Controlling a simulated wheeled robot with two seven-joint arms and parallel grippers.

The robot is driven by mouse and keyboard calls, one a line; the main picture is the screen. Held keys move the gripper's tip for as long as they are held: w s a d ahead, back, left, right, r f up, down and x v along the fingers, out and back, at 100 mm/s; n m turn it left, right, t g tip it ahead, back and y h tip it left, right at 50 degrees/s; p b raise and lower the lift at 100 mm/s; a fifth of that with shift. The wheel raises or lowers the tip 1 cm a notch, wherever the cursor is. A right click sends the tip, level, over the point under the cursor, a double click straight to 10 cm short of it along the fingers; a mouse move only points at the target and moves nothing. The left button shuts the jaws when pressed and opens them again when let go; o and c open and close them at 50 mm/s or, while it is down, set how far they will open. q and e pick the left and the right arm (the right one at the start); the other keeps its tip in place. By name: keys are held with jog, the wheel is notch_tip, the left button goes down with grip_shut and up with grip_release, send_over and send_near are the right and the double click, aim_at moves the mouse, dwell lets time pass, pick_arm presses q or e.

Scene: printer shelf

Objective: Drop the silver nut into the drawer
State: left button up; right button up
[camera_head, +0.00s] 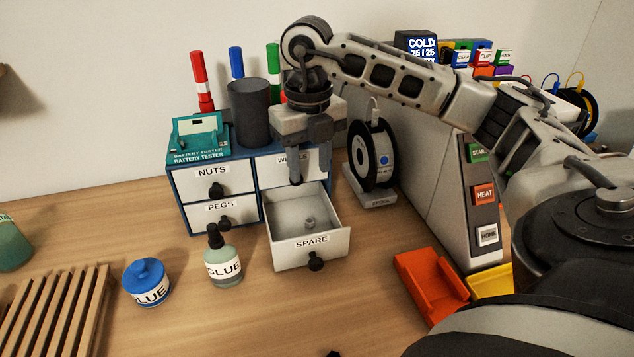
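The small drawer unit (182,205) stands against the wall. Its lower right drawer, labelled SPARE (277,250), is pulled out. A small silver-grey piece that looks like the nut (310,222) lies on the floor of this open drawer. My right gripper (310,178) points down above the back of the open drawer, in front of the upper right drawer, partly covering its label. Its fingers look spread apart, with nothing seen between them, and they are clear of the silver piece. My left gripper is not in view.
The NUTS (212,182) and PEGS (218,216) drawers are shut. A glue bottle (223,262) and blue glue pot (147,284) stand left of the open drawer. A spool (372,158), the printer's button panel (484,195) and an orange tray (430,285) are to the right.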

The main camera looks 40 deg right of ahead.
jog(key=shift+r, duration=0.1)
pick_arm(q)
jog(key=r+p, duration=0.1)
jog(key=p, duration=0.1)
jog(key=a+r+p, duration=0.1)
jog(key=p, duration=0.2)
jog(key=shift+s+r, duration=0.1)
pick_arm(e)
notch_tip(320, 180, up, 16)
